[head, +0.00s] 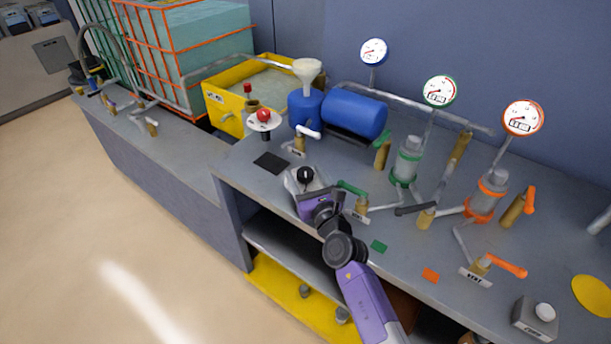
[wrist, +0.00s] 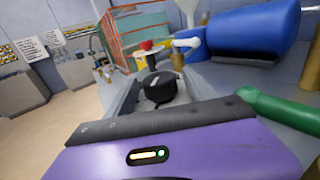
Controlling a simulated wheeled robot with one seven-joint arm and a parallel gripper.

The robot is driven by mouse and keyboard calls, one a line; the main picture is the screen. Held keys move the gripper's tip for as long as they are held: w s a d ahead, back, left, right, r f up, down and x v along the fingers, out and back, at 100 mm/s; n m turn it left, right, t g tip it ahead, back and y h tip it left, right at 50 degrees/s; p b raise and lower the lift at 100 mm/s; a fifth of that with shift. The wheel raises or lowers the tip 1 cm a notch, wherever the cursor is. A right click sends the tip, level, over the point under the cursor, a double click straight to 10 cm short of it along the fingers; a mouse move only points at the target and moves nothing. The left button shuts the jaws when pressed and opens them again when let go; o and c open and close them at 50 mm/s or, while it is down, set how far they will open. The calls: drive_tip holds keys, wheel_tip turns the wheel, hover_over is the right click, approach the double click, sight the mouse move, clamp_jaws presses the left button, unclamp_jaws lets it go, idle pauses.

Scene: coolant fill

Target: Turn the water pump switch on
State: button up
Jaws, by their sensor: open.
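The likely water pump switch is a round black knob (head: 305,174) on a small grey base near the bench's front edge. It also shows in the wrist view as a black knob (wrist: 159,88) with a pale line on its top. I cannot read any label on it. My gripper (head: 303,183) is open and right at the knob, with grey finger parts seeming to lie on either side of it. I cannot tell whether they touch it. My purple gripper body covers the near side of the switch base.
A green-handled valve (head: 352,188) stands close to the right of my gripper. A white-handled valve (head: 307,133) and a blue tank (head: 355,113) are behind. A grey box with a white knob (head: 545,312) is at the far right. A dark pad (head: 271,163) lies flat on the left.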

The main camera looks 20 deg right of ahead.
clamp_jaws()
drive_tip(key=c, duration=1.4)
unclamp_jaws()
